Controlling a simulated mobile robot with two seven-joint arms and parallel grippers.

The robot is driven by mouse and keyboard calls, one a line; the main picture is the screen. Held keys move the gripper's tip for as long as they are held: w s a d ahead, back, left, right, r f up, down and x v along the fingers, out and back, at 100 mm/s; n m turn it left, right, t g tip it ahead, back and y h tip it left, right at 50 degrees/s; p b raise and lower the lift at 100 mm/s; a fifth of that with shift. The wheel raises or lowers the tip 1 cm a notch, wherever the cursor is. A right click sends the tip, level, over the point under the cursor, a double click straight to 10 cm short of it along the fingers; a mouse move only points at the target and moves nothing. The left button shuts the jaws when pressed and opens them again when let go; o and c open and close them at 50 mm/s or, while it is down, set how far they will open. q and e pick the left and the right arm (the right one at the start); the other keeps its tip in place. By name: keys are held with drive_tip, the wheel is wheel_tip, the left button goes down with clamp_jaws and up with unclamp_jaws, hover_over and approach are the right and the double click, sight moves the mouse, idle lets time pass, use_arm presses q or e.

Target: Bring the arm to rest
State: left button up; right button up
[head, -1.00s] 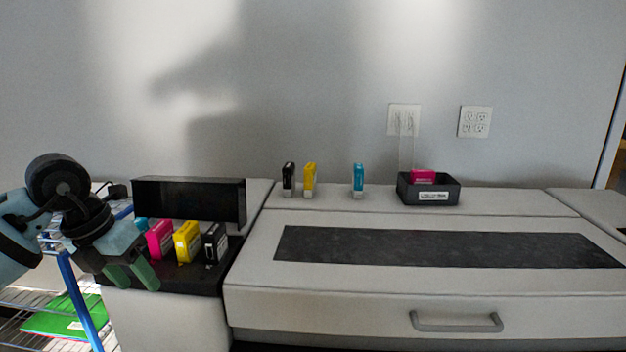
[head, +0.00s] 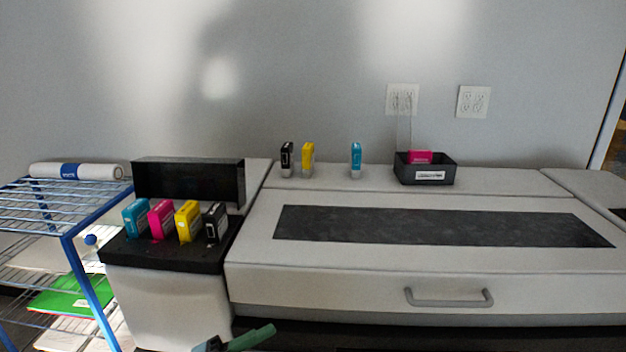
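My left gripper (head: 248,339) shows only partly at the bottom edge, low in front of the white printer. Its green fingertip part points right, and nothing is seen in it. Its finger gap cannot be made out. My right gripper is out of view. A cyan cartridge (head: 136,218), a magenta cartridge (head: 161,219), a yellow cartridge (head: 187,221) and a black cartridge (head: 215,223) stand in a row in the black-topped bay (head: 150,259) on the left, its black lid (head: 188,181) raised behind them.
On the printer's back ledge stand another black cartridge (head: 287,159), a yellow one (head: 308,159) and a cyan one (head: 356,160). A labelled dark bin (head: 428,174) holds a magenta cartridge (head: 419,157). A blue wire rack (head: 75,196) with a white roll (head: 76,171) stands left.

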use_arm(q)
drive_tip(key=s+a+f+n+t+y, duration=0.2)
drive_tip(key=s+a+f+n+y, duration=0.25)
drive_tip(key=f+n, duration=0.3)
drive_tip(key=s+a+f+n+t+y, duration=0.2)
drive_tip(key=s+a+f+n+y, duration=0.15)
drive_tip(key=f+n+y, duration=0.35)
drive_tip(key=s+a+f+n+t+y, duration=0.2)
drive_tip(key=s+a+f+n+y, duration=0.15)
drive_tip(key=f+n, duration=0.5)
drive_tip(key=s+f+n+g+y, duration=0.1)
drive_tip(key=s+f+g, duration=0.1)
drive_tip(key=s+f, duration=0.2)
drive_tip(key=s+a+f+n+g+y+p, duration=0.1)
drive_tip(key=s+f+g, duration=0.2)
drive_tip(key=s, duration=0.6)
drive_tip(key=shift+s+a+f+y, duration=0.25)
drive_tip(key=shift+s+f+y, duration=0.1)
drive_tip(key=shift+f+y, duration=0.05)
drive_tip(key=c, duration=0.3)
drive_tip(key=shift+w+a, duration=0.1)
drive_tip(key=shift+a, duration=0.05)
